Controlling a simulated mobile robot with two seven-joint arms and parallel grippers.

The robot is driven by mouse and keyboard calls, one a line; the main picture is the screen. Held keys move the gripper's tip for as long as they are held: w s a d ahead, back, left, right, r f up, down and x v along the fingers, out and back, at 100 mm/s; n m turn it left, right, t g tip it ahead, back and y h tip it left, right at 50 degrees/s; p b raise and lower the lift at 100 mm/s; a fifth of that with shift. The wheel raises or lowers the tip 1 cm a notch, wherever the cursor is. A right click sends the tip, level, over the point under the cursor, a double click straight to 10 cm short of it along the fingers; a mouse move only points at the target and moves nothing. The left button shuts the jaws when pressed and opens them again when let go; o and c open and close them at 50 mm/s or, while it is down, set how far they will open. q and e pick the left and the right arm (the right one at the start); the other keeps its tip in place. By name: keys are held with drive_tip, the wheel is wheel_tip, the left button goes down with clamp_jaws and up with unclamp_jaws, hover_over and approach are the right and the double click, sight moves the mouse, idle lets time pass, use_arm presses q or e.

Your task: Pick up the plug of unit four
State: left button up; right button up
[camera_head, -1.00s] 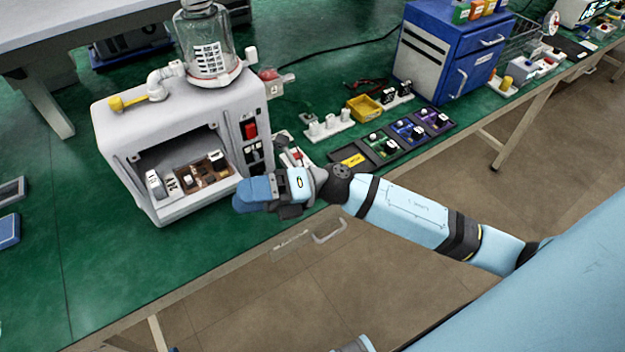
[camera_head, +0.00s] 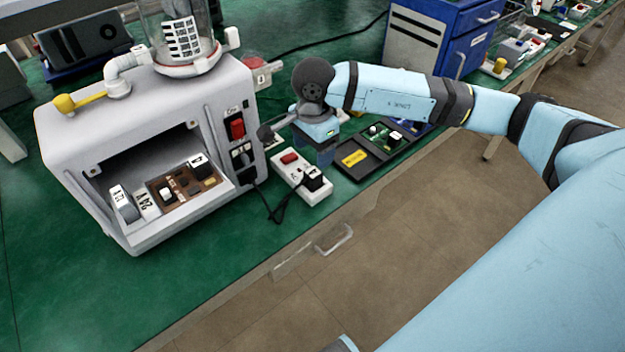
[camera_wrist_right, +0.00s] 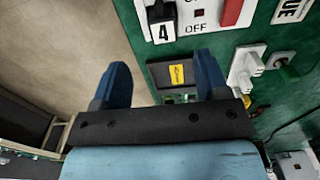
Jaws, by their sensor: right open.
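The plug of unit four is a black plug (camera_head: 313,177) seated in the right end of a white power strip (camera_head: 290,186). A black cord runs from beside it toward the white machine. My right gripper (camera_head: 326,155) is above the bench, just behind and right of the strip in the head view. In the right wrist view my right gripper (camera_wrist_right: 162,72) has its blue fingers wide apart with nothing between them. My left gripper is out of view.
The white machine (camera_head: 215,150) with a glass jar (camera_head: 175,35) stands left of the strip. A dark tray (camera_head: 375,160) with a yellow label lies right of my gripper. A blue cabinet (camera_head: 440,40) stands behind. Green bench in front of the machine is clear.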

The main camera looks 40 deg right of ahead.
sight(313, 172)
drive_tip(key=f, duration=0.9)
drive_tip(key=shift+w, duration=0.25)
drive_tip(key=shift+r, duration=0.1)
drive_tip(key=c, duration=1)
